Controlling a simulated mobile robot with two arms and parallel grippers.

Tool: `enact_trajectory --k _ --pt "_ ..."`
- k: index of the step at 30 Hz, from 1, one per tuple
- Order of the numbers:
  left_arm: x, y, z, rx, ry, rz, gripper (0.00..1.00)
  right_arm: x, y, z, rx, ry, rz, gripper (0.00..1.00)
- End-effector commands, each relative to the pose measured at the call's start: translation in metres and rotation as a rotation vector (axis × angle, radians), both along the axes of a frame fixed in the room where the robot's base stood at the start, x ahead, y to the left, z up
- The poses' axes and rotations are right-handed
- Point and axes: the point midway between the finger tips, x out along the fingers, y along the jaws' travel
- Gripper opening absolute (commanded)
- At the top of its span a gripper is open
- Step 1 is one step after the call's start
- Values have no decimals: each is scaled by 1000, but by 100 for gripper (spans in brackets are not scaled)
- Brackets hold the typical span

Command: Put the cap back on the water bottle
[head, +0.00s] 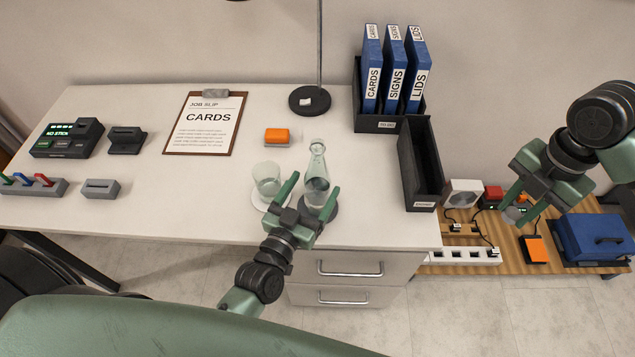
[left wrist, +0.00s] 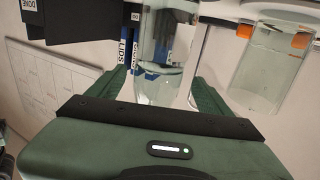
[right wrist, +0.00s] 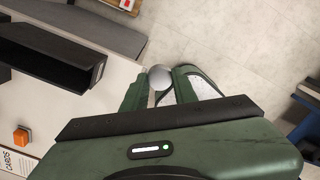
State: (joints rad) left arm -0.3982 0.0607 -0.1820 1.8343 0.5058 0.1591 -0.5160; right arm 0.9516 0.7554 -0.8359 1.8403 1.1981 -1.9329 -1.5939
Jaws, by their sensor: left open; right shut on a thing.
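The clear glass water bottle (head: 317,168) stands upright on a dark round coaster (head: 330,212) near the desk's front edge. No cap shows on its neck. My left gripper (head: 313,187) is open, with its fingers on either side of the bottle; the bottle also shows between them in the left wrist view (left wrist: 165,70). I cannot tell whether the fingers touch it. My right gripper (head: 518,207) is shut on a small round grey cap (right wrist: 160,77), held to the right of the desk, well away from the bottle. The cap also shows in the head view (head: 513,213).
A drinking glass (head: 267,178) stands on a pale coaster just left of the bottle. An orange block (head: 277,136) and a lamp base (head: 308,99) are behind. An empty black tray (head: 420,165) lies between the bottle and my right gripper. A lower wooden shelf (head: 470,268) holds devices.

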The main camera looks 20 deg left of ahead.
Motion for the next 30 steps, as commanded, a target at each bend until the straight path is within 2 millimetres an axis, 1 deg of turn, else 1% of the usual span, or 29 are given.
enact_trajectory --k 2,6,9,12,15,23,24,26,27,29,30 --pt "5 -1 2 -1 -1 0 80 0 0 3 0 0 0 0" --pt "26 -6 7 -1 -4 1 80 0 0 10 0 0 0 0" --pt "40 -8 6 -1 -2 1 80 0 0 11 0 0 0 0" --pt "49 -9 5 0 -1 0 80 0 0 12 0 0 0 0" --pt "52 -9 4 0 -1 0 80 0 0 11 0 0 0 0" --pt "51 -9 4 0 -1 0 80 0 0 11 0 0 0 0" --pt "51 -9 4 0 -1 0 77 0 0 11 0 0 0 0" --pt "51 -9 4 0 -1 0 61 0 0 11 0 0 0 0" --pt "51 -9 4 0 -1 0 49 0 0 11 0 0 0 0" --pt "51 -9 4 0 -1 0 33 0 0 11 0 0 0 0" --pt "51 -9 4 0 -1 0 22 0 0 11 0 0 0 0"
